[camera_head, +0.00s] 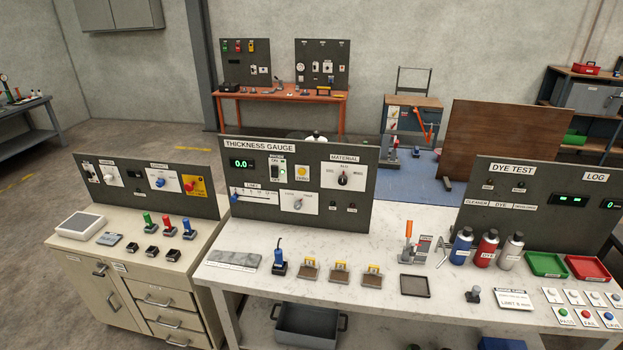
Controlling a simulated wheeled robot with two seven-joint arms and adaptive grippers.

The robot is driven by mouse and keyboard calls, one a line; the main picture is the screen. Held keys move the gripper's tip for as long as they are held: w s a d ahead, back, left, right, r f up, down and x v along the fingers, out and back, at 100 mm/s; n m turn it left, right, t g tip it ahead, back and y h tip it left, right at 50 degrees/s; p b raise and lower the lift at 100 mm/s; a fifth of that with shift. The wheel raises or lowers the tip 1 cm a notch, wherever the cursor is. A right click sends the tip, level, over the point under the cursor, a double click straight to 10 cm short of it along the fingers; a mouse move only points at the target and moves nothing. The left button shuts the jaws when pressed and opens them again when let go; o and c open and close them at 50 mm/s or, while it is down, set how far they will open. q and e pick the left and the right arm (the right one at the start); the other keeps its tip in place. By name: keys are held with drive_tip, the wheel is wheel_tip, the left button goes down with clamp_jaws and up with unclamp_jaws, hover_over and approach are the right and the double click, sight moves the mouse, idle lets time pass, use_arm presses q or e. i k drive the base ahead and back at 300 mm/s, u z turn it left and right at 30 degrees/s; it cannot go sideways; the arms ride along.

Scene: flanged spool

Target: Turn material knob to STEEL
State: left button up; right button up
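The material knob (343,180) is a small dark rotary knob on a white plate under the MATERIAL label (344,158). It sits on the right part of the dark THICKNESS GAUGE panel (272,205). Small markings surround the knob, but they are too small to read surely, and I cannot tell which one it points to. The gauge display (241,163) shows green digits that look like 0.0. Neither of my grippers is in view.
A white bench top (330,296) before the panel holds a blue probe (279,260), several small blocks and a dark tray (415,286). Bottles (486,248) and a DYE TEST panel (542,206) stand at right. A separate cabinet (130,270) stands left.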

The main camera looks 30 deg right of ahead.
sight(341, 180)
drive_tip(key=u, duration=0.25)
drive_tip(key=i, duration=0.8)
drive_tip(key=z, duration=0.65)
drive_tip(key=i, duration=0.55)
drive_tip(key=z, duration=0.55)
